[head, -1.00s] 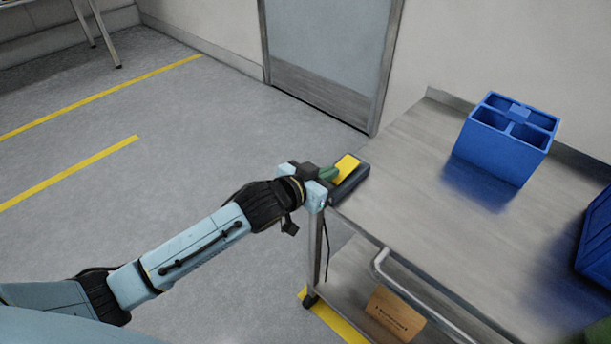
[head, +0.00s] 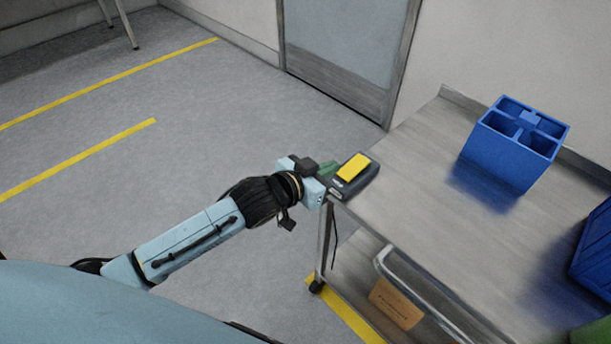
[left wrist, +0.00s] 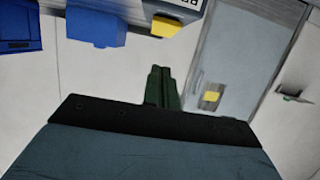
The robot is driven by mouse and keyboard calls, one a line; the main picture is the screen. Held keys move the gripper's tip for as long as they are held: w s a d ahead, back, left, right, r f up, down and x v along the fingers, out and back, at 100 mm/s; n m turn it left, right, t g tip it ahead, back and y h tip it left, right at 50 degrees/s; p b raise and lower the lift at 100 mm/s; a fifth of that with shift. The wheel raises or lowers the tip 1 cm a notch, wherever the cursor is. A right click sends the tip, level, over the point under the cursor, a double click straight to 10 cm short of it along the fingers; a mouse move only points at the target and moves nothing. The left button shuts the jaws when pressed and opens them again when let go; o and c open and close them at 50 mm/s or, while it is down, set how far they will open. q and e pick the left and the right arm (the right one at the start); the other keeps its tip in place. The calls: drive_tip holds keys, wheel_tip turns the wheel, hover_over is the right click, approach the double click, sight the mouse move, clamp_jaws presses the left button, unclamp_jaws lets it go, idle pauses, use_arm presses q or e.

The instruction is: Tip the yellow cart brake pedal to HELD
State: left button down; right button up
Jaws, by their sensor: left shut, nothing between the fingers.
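The yellow brake pedal (head: 354,167) sits on a dark base (head: 352,186) at the near left corner of the steel cart top (head: 420,180). My left gripper (head: 328,168) is just left of the pedal, its green fingers shut and empty. They appear close to the base; I cannot tell whether they touch it. In the left wrist view the pedal (left wrist: 166,26) shows at the top edge, beyond and apart from the shut fingertips (left wrist: 160,72). The lettering on the base is too small to read. My right gripper is not in view.
A blue divided caddy (head: 513,140) stands at the back of the cart, and a blue crate (head: 592,245) is at the right. A handle rail (head: 430,297) runs along the cart's near side. A cardboard box (head: 396,303) lies on the lower shelf. The floor at left is clear.

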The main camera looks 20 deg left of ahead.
use_arm(q)
drive_tip(key=s+a+p, duration=0.1)
drive_tip(key=s+a, duration=0.1)
drive_tip(key=s, duration=0.4)
drive_tip(key=shift+a+r, duration=0.35)
drive_tip(key=shift+r, duration=0.1)
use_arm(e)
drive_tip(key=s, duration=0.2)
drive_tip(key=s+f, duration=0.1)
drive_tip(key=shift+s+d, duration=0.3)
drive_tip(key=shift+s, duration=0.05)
